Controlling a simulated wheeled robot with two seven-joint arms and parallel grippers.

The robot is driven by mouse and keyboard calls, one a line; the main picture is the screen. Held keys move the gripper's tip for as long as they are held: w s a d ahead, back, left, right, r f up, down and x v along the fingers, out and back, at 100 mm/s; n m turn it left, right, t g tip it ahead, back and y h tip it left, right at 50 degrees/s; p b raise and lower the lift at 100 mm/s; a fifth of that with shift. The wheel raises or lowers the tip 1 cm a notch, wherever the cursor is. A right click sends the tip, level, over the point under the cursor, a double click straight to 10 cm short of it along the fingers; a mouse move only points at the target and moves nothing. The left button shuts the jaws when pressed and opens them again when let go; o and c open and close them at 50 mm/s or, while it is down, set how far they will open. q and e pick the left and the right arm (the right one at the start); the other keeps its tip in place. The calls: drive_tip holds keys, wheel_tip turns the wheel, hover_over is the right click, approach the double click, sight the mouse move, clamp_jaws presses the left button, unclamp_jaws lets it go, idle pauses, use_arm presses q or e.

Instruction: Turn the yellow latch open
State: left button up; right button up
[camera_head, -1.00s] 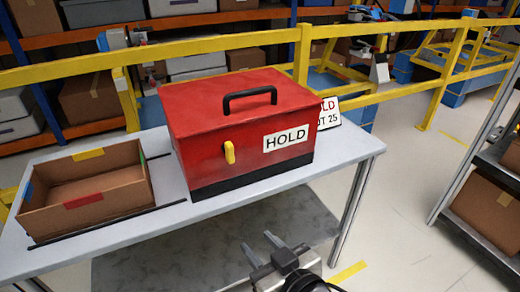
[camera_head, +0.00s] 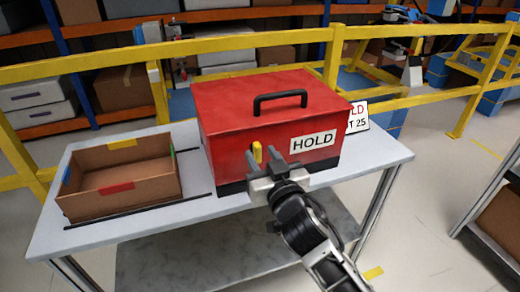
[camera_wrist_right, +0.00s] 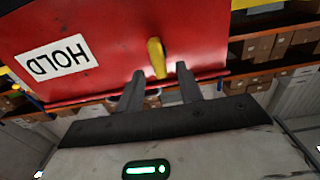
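The red box (camera_head: 285,110) stands closed on the table, with a black handle on its lid and a HOLD label on its front. The yellow latch (camera_head: 257,152) is upright on the box's front, left of the label. My right gripper (camera_head: 262,160) is in front of the box at the latch. In the right wrist view the latch (camera_wrist_right: 156,58) shows between the two spread fingertips (camera_wrist_right: 160,72), with gaps on both sides. The right gripper is open and grips nothing. My left gripper is not in view.
An open cardboard tray (camera_head: 118,180) with coloured tabs sits on the grey table (camera_head: 215,206) left of the box. A white sign (camera_head: 358,117) stands behind the box's right side. A yellow railing (camera_head: 230,43) runs behind the table. A shelf rack (camera_head: 490,205) stands at right.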

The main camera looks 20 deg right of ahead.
drive_tip(key=shift+w, duration=1)
clamp_jaws()
